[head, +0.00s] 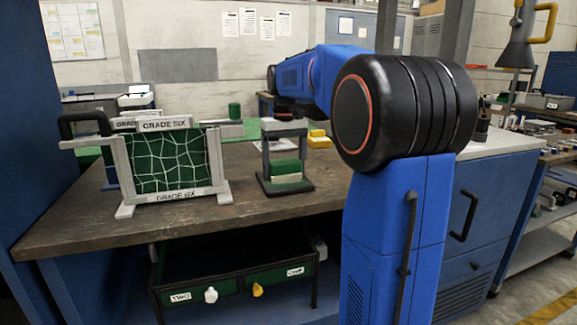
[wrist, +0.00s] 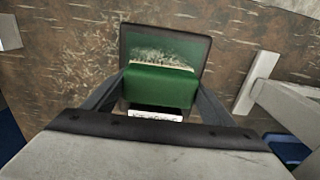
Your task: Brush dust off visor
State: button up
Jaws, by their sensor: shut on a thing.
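My gripper (head: 283,168) points down over the wooden bench, its two dark fingers on either side of a green block-shaped brush (head: 286,164). The brush has a pale bristle edge underneath and is held between the fingers. In the wrist view the brush (wrist: 160,88) shows from above, with a white label on its near side, too small to read. Under it lies the visor (head: 292,189), a dark flat piece with a green pane. In the wrist view the visor (wrist: 145,35) bears a whitish dust patch beyond the bristles. The brush and gripper hide its near part.
A white frame (head: 118,172) with a green netted panel, marked GRADE SIX, stands left of my gripper. Open bench (head: 235,215) lies in front.

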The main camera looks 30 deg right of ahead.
jog(key=shift+a, duration=0.15)
jog(key=shift+w+a, duration=0.3)
jog(key=shift+a, duration=0.55)
jog(key=shift+s+d, duration=0.25)
jog(key=shift+d, duration=0.7)
jog(key=shift+s+d, duration=0.3)
jog(key=shift+d, duration=0.65)
jog(key=shift+a, duration=0.1)
